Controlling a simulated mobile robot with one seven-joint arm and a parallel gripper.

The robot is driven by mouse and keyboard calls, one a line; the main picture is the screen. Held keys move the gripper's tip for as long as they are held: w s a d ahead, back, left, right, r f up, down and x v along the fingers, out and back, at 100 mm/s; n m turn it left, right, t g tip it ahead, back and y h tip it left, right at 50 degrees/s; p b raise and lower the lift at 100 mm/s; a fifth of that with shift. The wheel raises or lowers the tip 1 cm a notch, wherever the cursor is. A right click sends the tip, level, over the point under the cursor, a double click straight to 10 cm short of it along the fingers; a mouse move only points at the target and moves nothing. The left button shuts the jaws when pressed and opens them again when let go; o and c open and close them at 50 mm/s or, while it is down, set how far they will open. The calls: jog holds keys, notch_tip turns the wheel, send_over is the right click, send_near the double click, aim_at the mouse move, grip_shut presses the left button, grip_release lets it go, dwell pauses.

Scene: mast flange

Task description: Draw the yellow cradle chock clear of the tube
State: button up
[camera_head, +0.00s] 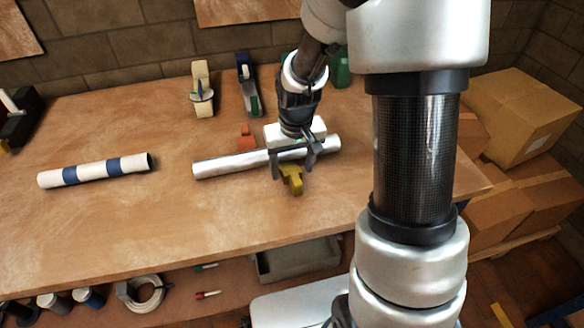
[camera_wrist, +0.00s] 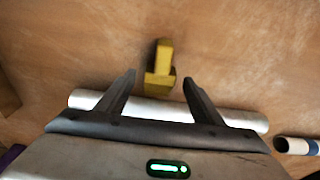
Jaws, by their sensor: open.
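The yellow cradle chock (camera_head: 292,181) lies on the bench on the near side of the silver tube (camera_head: 228,165). In the wrist view the chock (camera_wrist: 161,62) has a wide end close against the tube (camera_wrist: 150,108) and a narrower part pointing away from it; I cannot tell if they touch. My gripper (camera_head: 293,167) is open above the tube. In the wrist view its fingertips (camera_wrist: 159,79) stand apart on either side of the chock's wide end, with gaps on both sides. An orange-red block (camera_head: 246,139) sits behind the tube.
A white tube with blue bands (camera_head: 98,170) lies at the left of the bench. A tape dispenser (camera_head: 202,97) and a blue-and-green tool (camera_head: 247,88) stand at the back. The bench front near the chock is clear. Cardboard boxes (camera_head: 525,105) stand at right.

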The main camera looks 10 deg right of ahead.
jog(key=shift+f, duration=0.2)
jog(key=shift+c, duration=0.2)
jog(key=c, duration=1.2)
jog(key=shift+o, duration=0.2)
jog(key=shift+s, duration=0.2)
jog(key=shift+s+r, duration=0.1)
jog(key=shift+s, duration=0.9)
jog(key=o, duration=1.2)
